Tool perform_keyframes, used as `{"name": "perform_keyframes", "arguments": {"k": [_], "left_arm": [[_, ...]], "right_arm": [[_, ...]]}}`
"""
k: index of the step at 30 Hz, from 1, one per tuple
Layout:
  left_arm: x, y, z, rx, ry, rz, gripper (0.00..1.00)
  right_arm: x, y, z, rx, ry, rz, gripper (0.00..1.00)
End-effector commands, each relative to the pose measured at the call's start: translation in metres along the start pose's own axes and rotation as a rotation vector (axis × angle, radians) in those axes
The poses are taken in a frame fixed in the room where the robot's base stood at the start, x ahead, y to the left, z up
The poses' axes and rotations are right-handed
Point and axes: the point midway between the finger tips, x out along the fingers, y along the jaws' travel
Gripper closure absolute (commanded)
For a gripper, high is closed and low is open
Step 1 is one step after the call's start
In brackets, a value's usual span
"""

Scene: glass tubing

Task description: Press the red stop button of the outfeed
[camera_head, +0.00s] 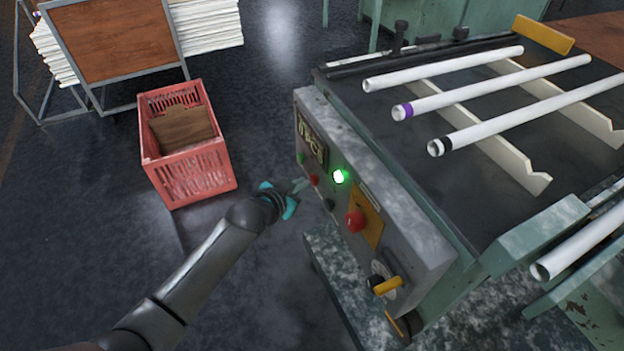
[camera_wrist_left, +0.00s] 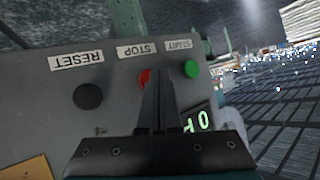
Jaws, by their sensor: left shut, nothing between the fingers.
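The outfeed's control panel (camera_head: 385,238) is grey, with a small red stop button (camera_head: 314,180) on its face. In the left wrist view the red button (camera_wrist_left: 145,78) shows under a STOP label (camera_wrist_left: 137,51), partly hidden behind my fingers. My left gripper (camera_head: 301,185) is shut and empty, its tips right by that button. In the left wrist view the shut fingers (camera_wrist_left: 161,76) overlap the button's right side. I cannot tell whether they touch it. My right gripper is not in view.
A green start button (camera_wrist_left: 191,68) and a black reset button (camera_wrist_left: 88,96) flank the red one. A larger red mushroom button (camera_head: 355,221) sits on a yellow plate, near a lit green lamp (camera_head: 339,176). A red crate (camera_head: 190,175) stands on the floor left of my gripper.

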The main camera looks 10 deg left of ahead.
Motion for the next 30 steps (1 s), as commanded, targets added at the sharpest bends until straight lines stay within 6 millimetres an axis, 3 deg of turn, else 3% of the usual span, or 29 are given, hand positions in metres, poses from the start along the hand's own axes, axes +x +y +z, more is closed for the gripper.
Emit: {"name": "perform_keyframes", "arguments": {"k": [30], "left_arm": [[0.0072, 0.0054, -0.0058, 0.0, 0.001, 0.0, 1.0]], "right_arm": [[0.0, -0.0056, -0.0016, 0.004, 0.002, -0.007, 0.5]]}}
